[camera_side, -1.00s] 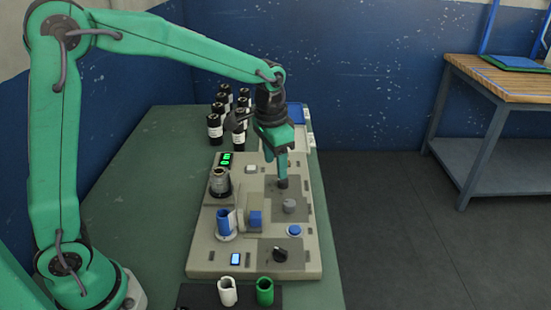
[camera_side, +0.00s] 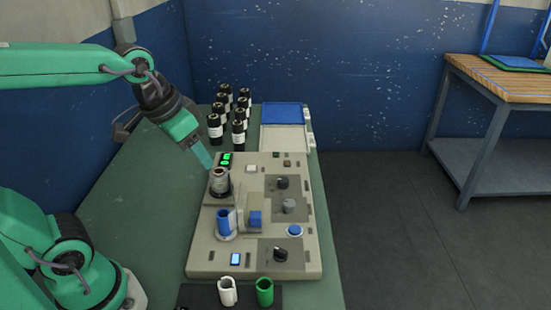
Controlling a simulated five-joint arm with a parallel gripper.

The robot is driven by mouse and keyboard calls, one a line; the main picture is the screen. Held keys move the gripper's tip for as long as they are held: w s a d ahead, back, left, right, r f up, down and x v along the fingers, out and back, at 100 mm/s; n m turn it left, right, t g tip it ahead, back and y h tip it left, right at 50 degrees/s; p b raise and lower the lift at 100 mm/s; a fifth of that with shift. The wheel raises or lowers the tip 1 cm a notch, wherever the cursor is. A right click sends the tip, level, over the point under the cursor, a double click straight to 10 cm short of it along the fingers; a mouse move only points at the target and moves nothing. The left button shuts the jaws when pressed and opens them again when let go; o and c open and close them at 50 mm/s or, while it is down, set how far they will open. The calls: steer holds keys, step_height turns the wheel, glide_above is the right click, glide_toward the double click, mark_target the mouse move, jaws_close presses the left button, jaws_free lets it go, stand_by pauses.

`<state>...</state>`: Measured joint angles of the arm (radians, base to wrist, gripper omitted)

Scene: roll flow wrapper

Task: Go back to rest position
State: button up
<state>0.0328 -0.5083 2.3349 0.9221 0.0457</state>
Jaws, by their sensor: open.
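My gripper (camera_side: 206,160) is at the upper left of the panel, raised and tilted down to the right. Its fingertips are near the dark metal cylinder (camera_side: 220,181) on the panel; I cannot tell the exact gap. It is open and nothing shows between its fingers. The grey control panel (camera_side: 203,258) lies on the green table. It carries a green-lit display (camera_side: 225,160), a blue cup (camera_side: 226,221), a blue block (camera_side: 255,218), a blue button (camera_side: 295,230) and dark knobs (camera_side: 282,183).
Several black bottles (camera_side: 215,126) stand behind the panel. A blue and a white tray (camera_side: 284,138) lie at the back right. A white roll (camera_side: 227,291) and a green roll (camera_side: 265,291) stand in front. The green table's (camera_side: 146,225) left side is clear. A wooden bench (camera_side: 500,82) stands far right.

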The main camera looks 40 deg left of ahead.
steer(key=shift+n+t, duration=0.4)
steer(key=shift+t, duration=0.1)
steer(key=shift+s+a+f, duration=0.15)
steer(key=shift+s, duration=0.65)
steer(key=shift+s+a+f, duration=0.15)
steer(key=shift+s, duration=0.7)
steer(key=shift+s+a+f, duration=0.15)
steer(key=shift+s, duration=0.65)
